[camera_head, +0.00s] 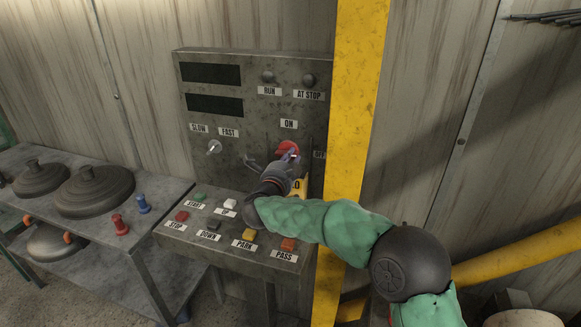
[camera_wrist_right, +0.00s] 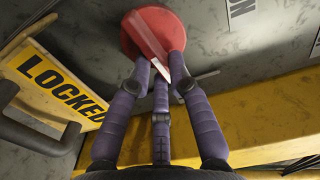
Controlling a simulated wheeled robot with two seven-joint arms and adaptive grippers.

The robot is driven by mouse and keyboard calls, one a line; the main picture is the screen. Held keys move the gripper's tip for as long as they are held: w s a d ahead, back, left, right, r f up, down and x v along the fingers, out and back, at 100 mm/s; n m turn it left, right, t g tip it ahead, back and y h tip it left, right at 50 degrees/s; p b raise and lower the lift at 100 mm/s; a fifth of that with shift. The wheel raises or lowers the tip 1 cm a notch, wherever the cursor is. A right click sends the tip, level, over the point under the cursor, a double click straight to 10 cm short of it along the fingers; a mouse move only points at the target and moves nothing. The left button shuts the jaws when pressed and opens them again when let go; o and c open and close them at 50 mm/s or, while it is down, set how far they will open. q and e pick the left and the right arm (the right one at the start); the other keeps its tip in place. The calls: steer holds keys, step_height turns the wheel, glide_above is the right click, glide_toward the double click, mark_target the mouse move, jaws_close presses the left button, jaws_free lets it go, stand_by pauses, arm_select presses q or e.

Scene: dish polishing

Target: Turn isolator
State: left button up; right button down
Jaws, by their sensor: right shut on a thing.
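The isolator is a red rotary knob (camera_head: 287,147) on the upright face of the grey control panel (camera_head: 225,145), below the ON label (camera_head: 289,124). In the right wrist view the knob (camera_wrist_right: 152,32) is a red disc with a raised handle bar. My right gripper (camera_wrist_right: 158,72) has its purple fingers shut on that bar, one on each side and one in the middle. A yellow LOCKED tag (camera_wrist_right: 60,85) hangs next to the knob. My left gripper is not in view.
A yellow post (camera_head: 356,100) stands close to the right of the panel. Coloured push buttons (camera_head: 230,203) line the sloped desk below.

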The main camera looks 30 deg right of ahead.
steer(key=shift+f+m+b, duration=0.25)
steer(key=shift+m+b, duration=0.45)
steer(key=shift+m, duration=0.1)
steer(key=c, duration=1.1)
jaws_free()
steer(key=shift+c, duration=0.2)
steer(key=shift+a+r, duration=0.1)
steer(key=v, duration=1.2)
